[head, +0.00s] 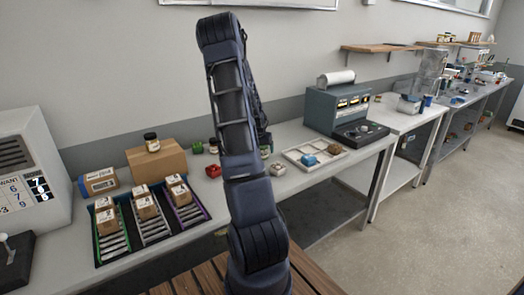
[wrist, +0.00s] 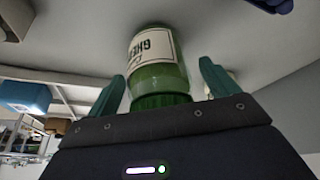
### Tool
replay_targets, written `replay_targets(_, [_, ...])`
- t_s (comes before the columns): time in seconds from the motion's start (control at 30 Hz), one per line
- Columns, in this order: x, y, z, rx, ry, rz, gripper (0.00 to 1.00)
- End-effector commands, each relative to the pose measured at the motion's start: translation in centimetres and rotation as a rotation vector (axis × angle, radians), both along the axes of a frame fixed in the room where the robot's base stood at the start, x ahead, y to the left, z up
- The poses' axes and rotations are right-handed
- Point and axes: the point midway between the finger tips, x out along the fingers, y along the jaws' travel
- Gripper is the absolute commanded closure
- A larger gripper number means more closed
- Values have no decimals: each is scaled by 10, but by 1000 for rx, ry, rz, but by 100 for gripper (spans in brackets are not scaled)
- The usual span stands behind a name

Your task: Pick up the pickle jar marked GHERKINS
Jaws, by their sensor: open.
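The GHERKINS jar (wrist: 157,62) is green with a cream label, of which the letters "GHE" show upside down in the wrist view. Its green lid end points toward my gripper's palm. My gripper (wrist: 163,72) is open, with one finger on each side of the jar and a gap on both sides. The palm edge lies close to the lid; I cannot tell if they touch. In the head view my gripper is hidden behind my arm, and I cannot pick out the GHERKINS jar there for sure.
Another dark-lidded jar (head: 152,143) stands on a cardboard box (head: 157,160). A small jar (head: 265,151) shows beside my arm. A red container (head: 213,171), a sectioned tray (head: 316,154) and a rack of small boxes (head: 147,218) share the bench. A blue box (wrist: 25,95) appears left.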

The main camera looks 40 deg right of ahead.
Motion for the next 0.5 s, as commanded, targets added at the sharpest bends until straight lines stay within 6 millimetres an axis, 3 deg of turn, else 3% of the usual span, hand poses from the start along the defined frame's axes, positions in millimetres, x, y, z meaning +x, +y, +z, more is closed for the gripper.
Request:
replay_targets(0.2, [0, 0, 0, 0, 0, 0, 15])
replay_targets(0.5, [0, 0, 0, 0, 0, 0, 74])
